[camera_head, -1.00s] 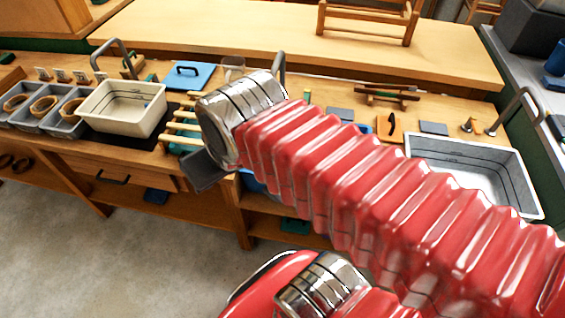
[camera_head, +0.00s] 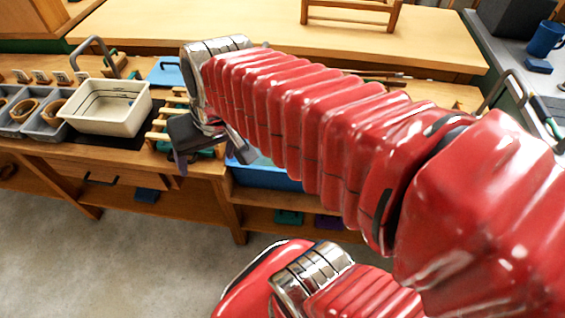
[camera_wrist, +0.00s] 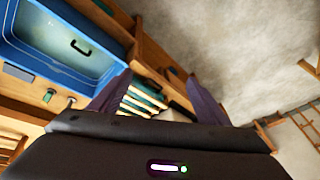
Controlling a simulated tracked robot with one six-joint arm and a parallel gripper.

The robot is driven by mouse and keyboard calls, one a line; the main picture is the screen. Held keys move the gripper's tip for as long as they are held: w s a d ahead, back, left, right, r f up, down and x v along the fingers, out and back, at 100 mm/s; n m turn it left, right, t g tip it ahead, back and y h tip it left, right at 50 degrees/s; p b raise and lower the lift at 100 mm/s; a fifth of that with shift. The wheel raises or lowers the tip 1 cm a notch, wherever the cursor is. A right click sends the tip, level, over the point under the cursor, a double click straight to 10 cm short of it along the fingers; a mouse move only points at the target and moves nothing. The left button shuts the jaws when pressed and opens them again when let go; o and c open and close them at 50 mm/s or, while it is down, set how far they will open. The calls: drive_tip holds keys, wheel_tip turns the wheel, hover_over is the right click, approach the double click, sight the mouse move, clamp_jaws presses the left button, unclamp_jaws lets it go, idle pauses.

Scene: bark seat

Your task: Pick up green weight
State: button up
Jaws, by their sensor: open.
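My gripper (camera_head: 212,160) is open beside the slatted wooden rack at the bench's front edge. In the wrist view its two purple fingers (camera_wrist: 159,82) stand apart with nothing held between them. The slatted rack (camera_wrist: 140,102), with green showing between its slats, lies beyond and between the fingers. A small green knob-like item (camera_wrist: 47,96) stands left of the fingers; I cannot tell for sure that it is the green weight. A green block (camera_head: 289,217) lies on the lower shelf. My arm hides much of the bench middle in the head view.
A blue bin (camera_wrist: 30,78) is at the wrist view's upper left. A cream basin (camera_head: 140,125) and grey trays (camera_head: 45,128) stand on the bench left of the gripper. A blue board (camera_head: 158,76) lies behind. The floor in front is clear.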

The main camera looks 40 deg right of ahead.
drive_tip(key=o, duration=0.7)
drive_tip(key=w+d+f+m+g+y, duration=0.1)
drive_tip(key=w+d+f+m, duration=0.2)
drive_tip(key=w, duration=0.1)
drive_tip(key=w+d+f+m+g+y, duration=0.1)
drive_tip(key=w+d+f+m+y, duration=0.1)
drive_tip(key=w+d+f+m, duration=0.1)
drive_tip(key=shift+w+d+f+m, duration=0.35)
drive_tip(key=shift+f+m, duration=0.05)
drive_tip(key=shift+f, duration=0.1)
drive_tip(key=shift+c, duration=0.2)
drive_tip(key=w+d+f+m+t+y, duration=0.2)
drive_tip(key=d+f+m, duration=0.4)
drive_tip(key=d+f, duration=0.35)
drive_tip(key=w+d+f+m+t+y, duration=0.2)
drive_tip(key=w+d+f+m, duration=0.1)
drive_tip(key=d+f+m, duration=0.55)
drive_tip(key=s+d+f+m+t, duration=0.1)
drive_tip(key=d+f, duration=0.2)
drive_tip(key=f, duration=0.1)
drive_tip(key=s+d+f+m+t, duration=0.1)
drive_tip(key=d+f+m, duration=0.1)
drive_tip(key=d+f, duration=0.1)
drive_tip(key=s+d+f+m+t, duration=0.1)
drive_tip(key=s+d+f, duration=0.1)
drive_tip(key=d+f, duration=0.1)
drive_tip(key=shift+d+f, duration=0.2)
drive_tip(key=shift+f, duration=0.65)
drive_tip(key=shift+x, duration=1.15)
